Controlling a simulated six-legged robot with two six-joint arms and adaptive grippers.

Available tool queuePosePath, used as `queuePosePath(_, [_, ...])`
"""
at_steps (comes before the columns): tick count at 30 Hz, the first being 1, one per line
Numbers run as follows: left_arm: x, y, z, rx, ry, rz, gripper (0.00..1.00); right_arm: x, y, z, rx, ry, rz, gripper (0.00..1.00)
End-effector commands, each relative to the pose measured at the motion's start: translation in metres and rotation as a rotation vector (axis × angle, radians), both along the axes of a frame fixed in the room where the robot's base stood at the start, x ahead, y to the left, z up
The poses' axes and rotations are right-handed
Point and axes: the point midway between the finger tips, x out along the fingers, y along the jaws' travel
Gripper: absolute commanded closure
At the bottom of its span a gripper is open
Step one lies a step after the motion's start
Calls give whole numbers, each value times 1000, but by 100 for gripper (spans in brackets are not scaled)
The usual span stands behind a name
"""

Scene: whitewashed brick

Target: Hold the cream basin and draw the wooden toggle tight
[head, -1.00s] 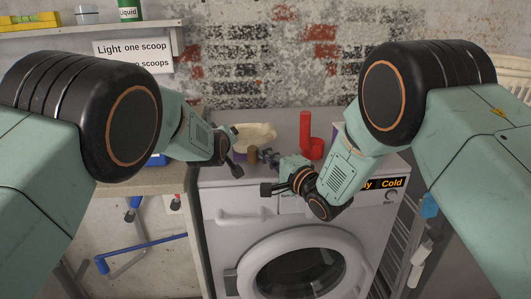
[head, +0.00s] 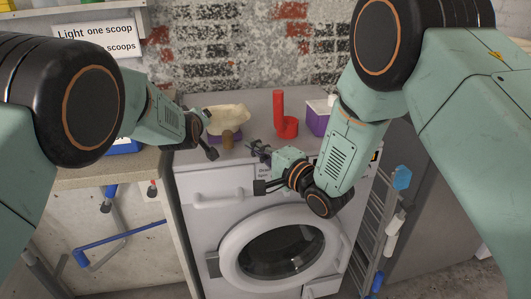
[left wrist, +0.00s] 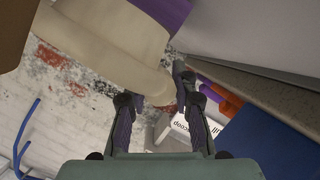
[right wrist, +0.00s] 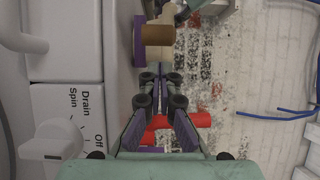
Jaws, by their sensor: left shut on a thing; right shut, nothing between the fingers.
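The cream basin (head: 230,118) stands on top of the washing machine, with a purple part (head: 213,139) low on it. The wooden toggle (head: 228,138), a short brown peg, sits at its front; it also shows in the right wrist view (right wrist: 157,35). My left gripper (head: 208,133) is at the basin's left side, shut on its cream rim (left wrist: 150,82); the exact contact is partly hidden. My right gripper (head: 257,151) is shut and empty, to the right of the toggle and apart from it. In the right wrist view its fingertips (right wrist: 162,88) are below the toggle.
A red elbow pipe (head: 281,117) and a purple box (head: 317,118) stand behind and right of my right gripper. The washing machine's knob (right wrist: 52,142) is near it. A counter (head: 130,168) is at left, a drying rack (head: 368,225) at right.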

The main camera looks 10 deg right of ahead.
Motion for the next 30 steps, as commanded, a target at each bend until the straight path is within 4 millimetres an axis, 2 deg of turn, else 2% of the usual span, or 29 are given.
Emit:
queuePosePath(3, [0, 0, 0, 0, -1, 1, 100, -18, -11, 0, 3, 1, -3, 100])
queuePosePath(9, [0, 0, 0, 0, -1, 0, 100, -37, -22, 0, 0, 1, -2, 100])
queuePosePath(20, [0, 0, 1, 0, -1, 1, 100, -41, -24, 0, 0, -1, 0, 100])
queuePosePath(21, [0, 0, 1, 0, -1, 1, 70, -41, -24, 0, 0, -1, 0, 100])
queuePosePath(30, [0, 0, 0, 0, -1, 1, 47, -41, -24, 0, 0, 0, -1, 100])
